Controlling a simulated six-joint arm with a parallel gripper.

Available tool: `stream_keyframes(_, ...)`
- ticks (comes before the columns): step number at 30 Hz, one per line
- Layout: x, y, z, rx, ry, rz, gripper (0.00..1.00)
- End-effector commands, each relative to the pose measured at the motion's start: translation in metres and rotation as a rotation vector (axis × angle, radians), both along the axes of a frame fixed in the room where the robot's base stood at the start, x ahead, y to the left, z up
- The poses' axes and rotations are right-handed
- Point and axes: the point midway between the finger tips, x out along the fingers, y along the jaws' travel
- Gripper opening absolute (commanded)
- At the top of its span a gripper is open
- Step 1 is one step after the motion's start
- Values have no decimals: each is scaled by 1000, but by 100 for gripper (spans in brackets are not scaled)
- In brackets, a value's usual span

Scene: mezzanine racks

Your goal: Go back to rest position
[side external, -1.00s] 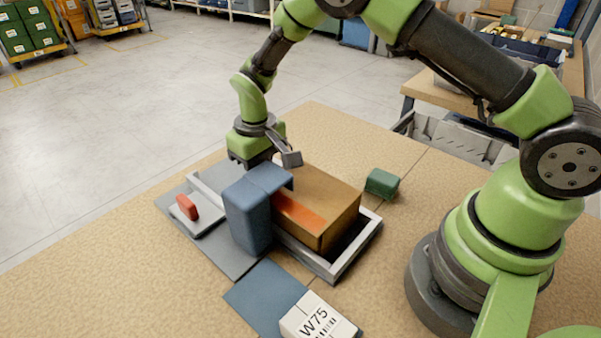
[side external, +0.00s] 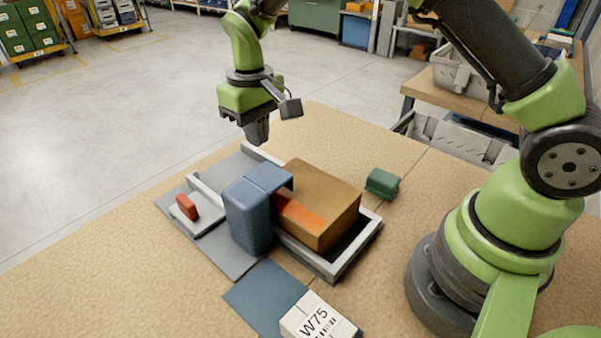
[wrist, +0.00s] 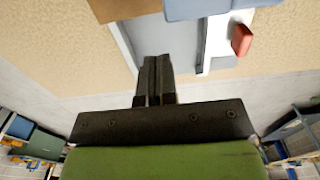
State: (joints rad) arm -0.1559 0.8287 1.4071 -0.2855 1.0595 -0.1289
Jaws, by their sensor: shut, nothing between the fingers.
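My gripper (side external: 257,132) is raised above the far end of the grey tray frame (side external: 345,262), apart from everything on the table. In the wrist view my gripper (wrist: 154,62) shows its two fingers pressed together, with nothing between them. A brown box (side external: 325,190) with an orange stripe sits in the tray frame. A blue block-like piece (side external: 248,215) stands beside it, its top reaching over toward the box. A small red piece (side external: 187,207) sits on a light plate at the left; the red piece also shows in the wrist view (wrist: 241,40).
A small green block (side external: 382,183) lies right of the tray. A white box marked W75 (side external: 318,318) and a blue mat (side external: 263,292) are at the front. A second table (side external: 430,90) with a grey bin stands at the back right. The space around my gripper is clear.

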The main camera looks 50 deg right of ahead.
Motion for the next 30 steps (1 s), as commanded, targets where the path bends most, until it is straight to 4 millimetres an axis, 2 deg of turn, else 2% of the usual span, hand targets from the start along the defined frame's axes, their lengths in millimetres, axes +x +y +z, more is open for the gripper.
stream_keyframes(4,0,0,7,1,0,0,0)
stream_keyframes(13,0,0,8,1,-1,-1,0)
stream_keyframes(16,-3,-1,19,7,-17,-10,0)
stream_keyframes(20,-15,-6,55,34,-74,-44,0)
stream_keyframes(23,-34,-11,91,64,-137,-84,0)
stream_keyframes(27,-70,-19,135,109,-230,-141,0)
stream_keyframes(30,-100,-23,158,141,-298,-179,0)
